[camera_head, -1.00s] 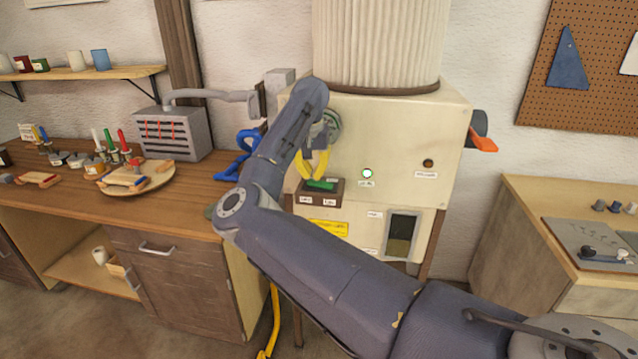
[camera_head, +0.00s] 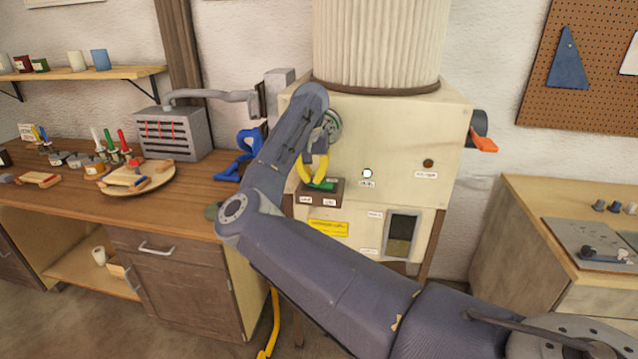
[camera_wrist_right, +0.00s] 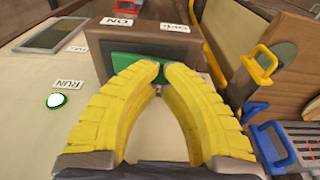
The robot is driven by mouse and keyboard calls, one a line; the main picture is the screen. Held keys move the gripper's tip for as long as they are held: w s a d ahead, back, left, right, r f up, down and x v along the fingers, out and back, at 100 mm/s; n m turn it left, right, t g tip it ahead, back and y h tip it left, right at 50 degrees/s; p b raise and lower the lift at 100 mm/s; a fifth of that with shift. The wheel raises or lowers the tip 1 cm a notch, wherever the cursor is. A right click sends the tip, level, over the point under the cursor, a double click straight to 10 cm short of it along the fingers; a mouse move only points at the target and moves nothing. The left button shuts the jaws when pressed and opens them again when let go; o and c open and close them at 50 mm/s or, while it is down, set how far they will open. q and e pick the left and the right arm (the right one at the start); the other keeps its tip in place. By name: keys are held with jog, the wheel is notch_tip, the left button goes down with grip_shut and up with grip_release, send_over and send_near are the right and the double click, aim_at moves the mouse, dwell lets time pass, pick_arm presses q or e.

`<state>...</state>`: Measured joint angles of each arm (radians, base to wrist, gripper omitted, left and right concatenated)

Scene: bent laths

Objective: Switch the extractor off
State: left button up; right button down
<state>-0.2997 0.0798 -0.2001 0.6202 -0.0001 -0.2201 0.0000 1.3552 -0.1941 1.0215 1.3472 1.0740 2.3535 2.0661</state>
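The extractor is a cream cabinet (camera_head: 390,140) topped by a pleated filter (camera_head: 380,45). On its front, a brown switch box (camera_head: 331,197) holds a green rocker (camera_head: 325,186), also in the right wrist view (camera_wrist_right: 128,66). The box carries an ON label (camera_wrist_right: 117,21) and another label (camera_wrist_right: 175,27), probably OFF. The RUN lamp (camera_head: 367,173) glows white. My right gripper (camera_head: 315,181) has yellow fingers whose tips are together (camera_wrist_right: 160,68), empty, right at the rocker; contact cannot be told. The fingers hide part of the rocker. My left gripper is not in view.
A dark lamp (camera_head: 428,163) and a small window (camera_head: 402,235) are on the cabinet front. An orange handle (camera_head: 483,144) sticks out on its right. A wooden bench (camera_head: 110,205) with a blue clamp (camera_head: 238,155) stands left. Another bench (camera_head: 560,205) stands right.

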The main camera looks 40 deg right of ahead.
jog(key=shift+f, duration=0.5)
dwell(0.3)
jog(key=shift+r, duration=3.55)
